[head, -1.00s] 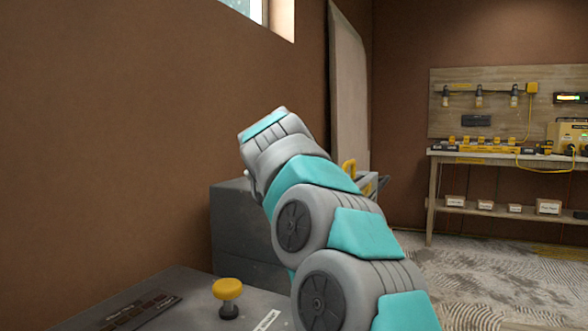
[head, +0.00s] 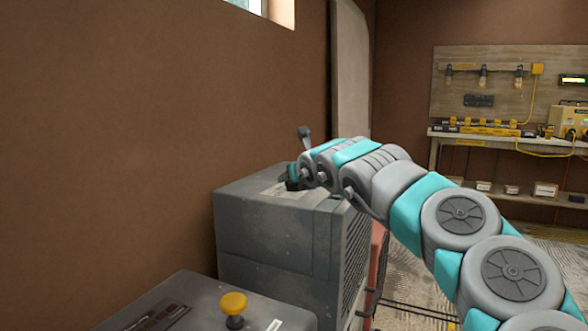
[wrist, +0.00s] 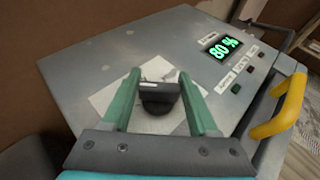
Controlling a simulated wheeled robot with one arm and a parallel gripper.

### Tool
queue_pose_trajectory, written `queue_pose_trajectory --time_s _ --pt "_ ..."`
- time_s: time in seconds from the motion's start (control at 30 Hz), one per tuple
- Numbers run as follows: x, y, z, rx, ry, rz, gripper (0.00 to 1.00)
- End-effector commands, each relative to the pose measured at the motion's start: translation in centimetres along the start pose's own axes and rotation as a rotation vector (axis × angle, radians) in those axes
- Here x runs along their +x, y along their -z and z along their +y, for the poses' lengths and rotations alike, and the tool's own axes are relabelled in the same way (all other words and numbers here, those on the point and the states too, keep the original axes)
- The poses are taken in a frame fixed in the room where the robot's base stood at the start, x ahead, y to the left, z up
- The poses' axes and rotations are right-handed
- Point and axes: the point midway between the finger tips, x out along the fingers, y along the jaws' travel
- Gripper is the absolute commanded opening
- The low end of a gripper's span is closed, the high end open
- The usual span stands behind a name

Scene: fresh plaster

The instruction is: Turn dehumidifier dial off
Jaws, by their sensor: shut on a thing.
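The dehumidifier (head: 265,235) is a grey box against the brown wall; its top also shows in the wrist view (wrist: 95,60). On that top, a dark dial (wrist: 158,96) with a pale mark on its bar sits over a white label plate. My gripper (wrist: 160,76) has its green fingers on both sides of the dial and is shut on it. A display reading 80% (wrist: 220,48) glows green beyond the dial. In the head view, my gripper (head: 291,180) is low over the top, and the dial is mostly hidden.
A yellow handle (wrist: 285,105) stands at the right edge of the top. A nearer grey unit (head: 200,312) carries a yellow knob (head: 233,304). A workbench (head: 500,142) with tools is at the back right. Textured floor lies between.

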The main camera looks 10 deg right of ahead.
Motion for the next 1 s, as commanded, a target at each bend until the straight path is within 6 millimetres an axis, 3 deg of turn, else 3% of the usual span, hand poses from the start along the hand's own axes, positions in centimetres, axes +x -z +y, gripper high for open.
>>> queue_pose_trajectory --time_s 1.0 --pt "-0.16 -0.37 0.16 -0.095 -0.242 -0.009 0.04"
